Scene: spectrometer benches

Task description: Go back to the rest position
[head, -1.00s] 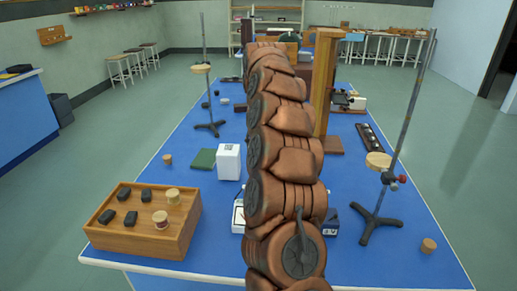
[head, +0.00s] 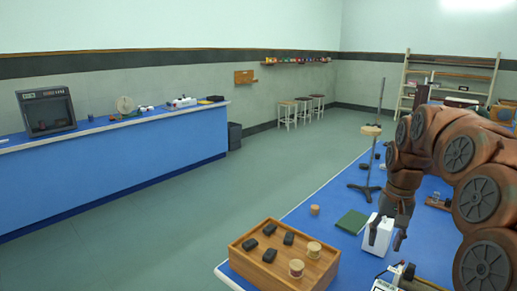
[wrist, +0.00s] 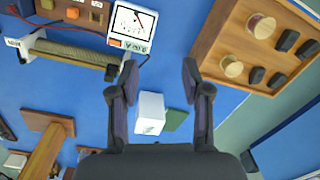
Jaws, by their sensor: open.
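My gripper (wrist: 160,82) is open and empty in the wrist view, its two fingers apart above the blue bench. In the head view my gripper (head: 386,238) hangs at the end of my bent arm, in front of a white box (head: 379,234). The same white box (wrist: 151,112) shows between and beyond the fingers in the wrist view. I cannot tell whether the fingers touch anything.
A wooden tray (head: 240,263) with black blocks and pale round pieces stands at the bench's near left corner. A green pad (head: 352,222), a cork (head: 315,210) and a stand (head: 368,165) are close by. Open floor (head: 235,185) separates this bench from the blue counter (head: 120,170).

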